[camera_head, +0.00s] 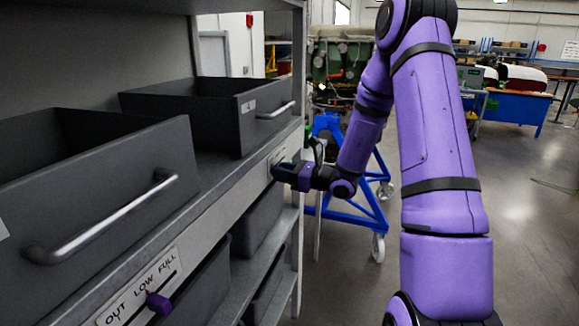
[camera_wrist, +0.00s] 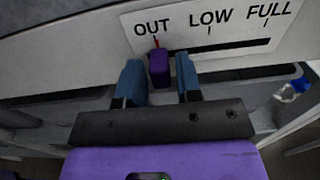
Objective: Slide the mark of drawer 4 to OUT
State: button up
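In the wrist view a white label plate (camera_wrist: 225,28) reads OUT, LOW, FULL above a dark slot. Its purple mark (camera_wrist: 159,68) is at the left end of the slot, with its red pointer under OUT. My gripper (camera_wrist: 159,82) is open, with one blue finger on each side of the mark. Narrow gaps seem to show between fingers and mark; contact is hard to tell. In the head view my gripper (camera_head: 277,170) is at the shelf edge below the far drawer (camera_head: 190,112), whose number tag (camera_head: 248,106) is too small to read surely.
A nearer drawer (camera_head: 100,185) with a bar handle sits on the same shelf, above another OUT LOW FULL plate (camera_head: 140,288) with a purple mark (camera_head: 158,303). Dark bins (camera_head: 262,218) stand below. A blue wheeled stand (camera_head: 345,215) is behind my arm. Floor at right is clear.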

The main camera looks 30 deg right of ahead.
jog(key=o, duration=0.4)
jog(key=v, duration=0.7)
dwell(0.7)
dwell(0.4)
jog(key=s+a+r+n+g, duration=0.5)
jog(key=s+a+n+g, duration=0.1)
jog(key=s+a+n, duration=0.15)
jog(key=s+a+r+n+g, duration=0.5)
jog(key=s+a+n+g, duration=0.1)
jog(key=a+n, duration=0.25)
jog(key=s+r+n+t+h, duration=0.1)
jog(key=s+r+n+h, duration=0.1)
jog(key=s+n+h, duration=0.1)
jog(key=s+d+r+n+t+h, duration=0.1)
jog(key=s+r+n+h, duration=0.2)
jog(key=s, duration=0.4)
jog(key=s+d+r+n+t+h, duration=0.1)
jog(key=s+r+n+h, duration=0.2)
jog(key=s+n+h, duration=0.2)
jog(key=shift+d+n, duration=0.1)
jog(key=shift+n, duration=0.6)
